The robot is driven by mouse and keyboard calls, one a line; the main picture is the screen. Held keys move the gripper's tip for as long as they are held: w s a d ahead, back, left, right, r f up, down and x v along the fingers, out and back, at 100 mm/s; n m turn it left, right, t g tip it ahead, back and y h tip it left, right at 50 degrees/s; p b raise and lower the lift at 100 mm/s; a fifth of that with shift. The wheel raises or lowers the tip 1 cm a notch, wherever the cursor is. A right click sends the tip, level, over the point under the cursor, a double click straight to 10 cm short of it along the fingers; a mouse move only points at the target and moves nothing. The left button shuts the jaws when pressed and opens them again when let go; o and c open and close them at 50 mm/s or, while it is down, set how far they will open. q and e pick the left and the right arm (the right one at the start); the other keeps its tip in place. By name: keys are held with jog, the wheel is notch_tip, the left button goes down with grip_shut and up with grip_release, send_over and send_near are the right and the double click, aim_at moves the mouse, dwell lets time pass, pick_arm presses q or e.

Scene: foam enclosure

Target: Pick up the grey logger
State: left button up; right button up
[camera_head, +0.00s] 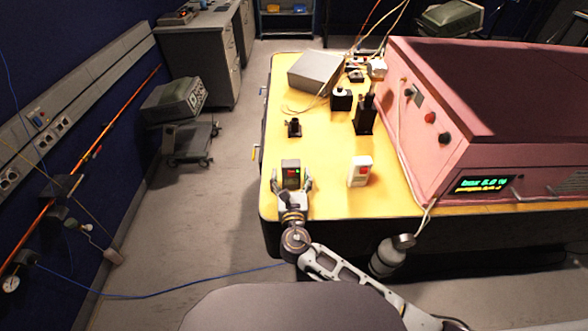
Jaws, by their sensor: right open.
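My right gripper (294,186) is open at the table's front edge, with a finger on each side of the logger's lower part. I cannot tell whether the fingers touch it. My left gripper is not in view.
A white box with a red patch (360,171) stands right of the logger. A small black object (294,128) lies behind it. Farther back are a grey case (316,71) and black devices (365,115). A pink machine (440,130) fills the right side.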

aim_at(291, 162)
jog(key=shift+w, duration=0.25)
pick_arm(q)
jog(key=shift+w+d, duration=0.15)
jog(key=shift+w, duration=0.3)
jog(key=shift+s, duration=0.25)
pick_arm(e)
jog(key=shift+s, duration=0.1)
jog(key=shift+c, duration=0.3)
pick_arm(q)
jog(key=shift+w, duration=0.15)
pick_arm(e)
jog(key=c, duration=1.1)
jog(key=shift+r, duration=0.1)
pick_arm(q)
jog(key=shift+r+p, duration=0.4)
jog(key=shift+p, duration=0.05)
pick_arm(e)
jog(key=shift+r, duration=5)
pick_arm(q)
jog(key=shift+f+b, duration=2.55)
pick_arm(e)
jog(key=shift+f, duration=5.05)
